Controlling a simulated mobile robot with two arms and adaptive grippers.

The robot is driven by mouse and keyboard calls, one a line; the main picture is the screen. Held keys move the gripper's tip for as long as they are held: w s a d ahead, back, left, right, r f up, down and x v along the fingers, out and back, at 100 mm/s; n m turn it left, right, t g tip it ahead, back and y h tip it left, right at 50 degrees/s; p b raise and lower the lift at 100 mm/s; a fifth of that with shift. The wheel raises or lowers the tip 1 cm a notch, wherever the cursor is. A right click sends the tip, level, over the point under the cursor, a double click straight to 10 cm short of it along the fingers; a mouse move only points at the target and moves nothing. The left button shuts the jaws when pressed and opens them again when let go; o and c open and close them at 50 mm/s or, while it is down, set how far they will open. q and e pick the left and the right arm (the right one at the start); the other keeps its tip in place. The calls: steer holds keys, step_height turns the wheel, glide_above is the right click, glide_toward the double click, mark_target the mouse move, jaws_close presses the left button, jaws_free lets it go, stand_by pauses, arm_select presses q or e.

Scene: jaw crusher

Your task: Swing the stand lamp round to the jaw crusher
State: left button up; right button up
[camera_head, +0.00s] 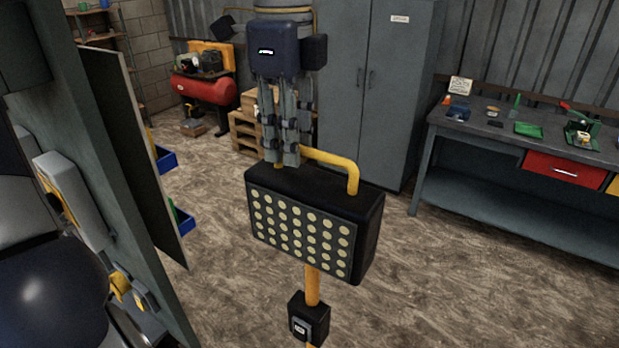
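The stand lamp (303,228) is in the middle of the view. It has a black, boxy head with rows of pale round LEDs on its face, a yellow tube handle (335,162) on top and a yellow pole below. My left gripper (280,160) points down over the handle's left end. Its fingers are close together with yellow tube showing between the tips, so it looks shut on the handle; the fingers hide part of that end. My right gripper is not in view. A large grey steel structure (95,150) fills the left side; I cannot tell for sure that it is the jaw crusher.
A small black box (308,318) sits on the lamp's pole. A workbench (500,150) stands at right, a grey cabinet (365,95) behind the lamp. A red compressor (205,90) and wooden pallets (243,130) are at the back. The floor right of the lamp is clear.

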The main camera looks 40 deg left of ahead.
arm_select(q)
steer(key=shift+s+f, duration=0.1)
steer(key=shift+s, duration=0.05)
steer(key=shift+s+n+b, duration=0.15)
steer(key=shift+n+b, duration=0.5)
steer(key=shift+n, duration=0.15)
steer(key=shift+s+d+n, duration=0.15)
steer(key=shift+s+n, duration=0.05)
steer(key=shift+n, duration=0.2)
steer(key=shift+s+n+b, duration=0.1)
steer(key=shift+n+b, duration=0.5)
steer(key=shift+n, duration=0.1)
steer(key=shift+s+d+n, duration=0.2)
steer(key=shift+s+n, duration=0.05)
steer(key=shift+n, duration=0.25)
